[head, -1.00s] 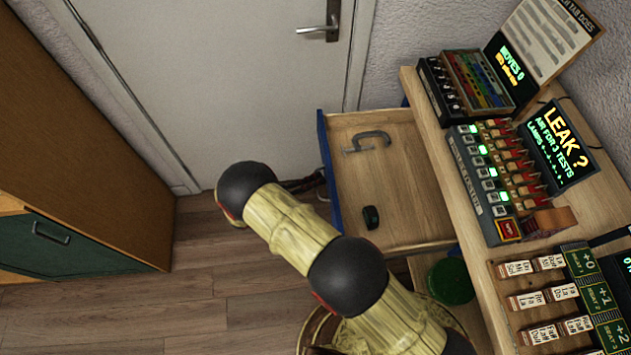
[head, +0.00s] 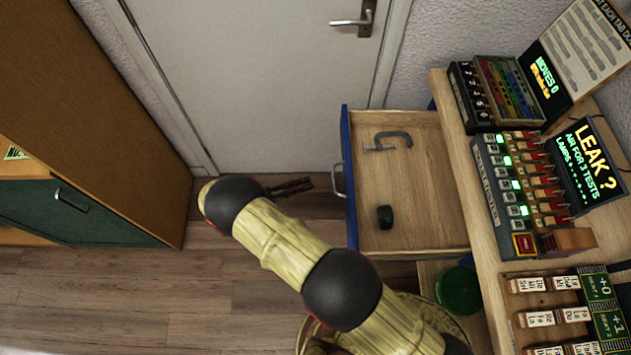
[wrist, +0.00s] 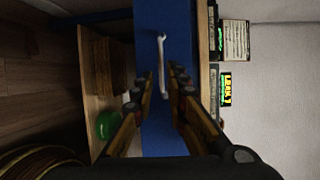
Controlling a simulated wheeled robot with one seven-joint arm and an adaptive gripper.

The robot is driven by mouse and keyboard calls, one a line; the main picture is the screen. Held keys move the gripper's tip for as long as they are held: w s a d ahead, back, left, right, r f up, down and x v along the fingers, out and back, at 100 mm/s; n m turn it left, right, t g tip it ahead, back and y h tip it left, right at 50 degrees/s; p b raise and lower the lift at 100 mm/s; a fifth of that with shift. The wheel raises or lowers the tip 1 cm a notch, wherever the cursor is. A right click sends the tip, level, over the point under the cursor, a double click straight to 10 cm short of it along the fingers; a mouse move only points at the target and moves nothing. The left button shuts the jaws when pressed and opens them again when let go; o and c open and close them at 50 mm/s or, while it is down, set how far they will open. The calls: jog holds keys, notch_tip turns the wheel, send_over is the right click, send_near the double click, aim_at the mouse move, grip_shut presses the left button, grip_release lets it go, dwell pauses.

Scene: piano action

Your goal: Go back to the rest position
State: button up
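My gripper (head: 292,188) shows in the head view as dark fingers with red marks, partly behind my arm. It is in front of the open drawer (head: 428,200), left of its handle (head: 338,180) and apart from it. In the wrist view my gripper (wrist: 156,88) has its fingers spread with nothing held between them. The blue drawer front (wrist: 163,18) and its pale handle (wrist: 162,62) show beyond and between the fingers. My bent arm reaches from the bottom of the head view toward the upper left.
The drawer holds a grey clamp (head: 388,141) and a small dark object (head: 385,217). The workbench (head: 455,135) with lit panels stands at right. A green round object (head: 459,290) sits below the drawer. A cabinet (head: 75,215) stands at left; the floor (head: 180,300) between is clear.

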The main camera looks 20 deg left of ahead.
jog(key=shift+s+a, duration=0.35)
jog(key=shift+s, duration=0.05)
dwell(0.4)
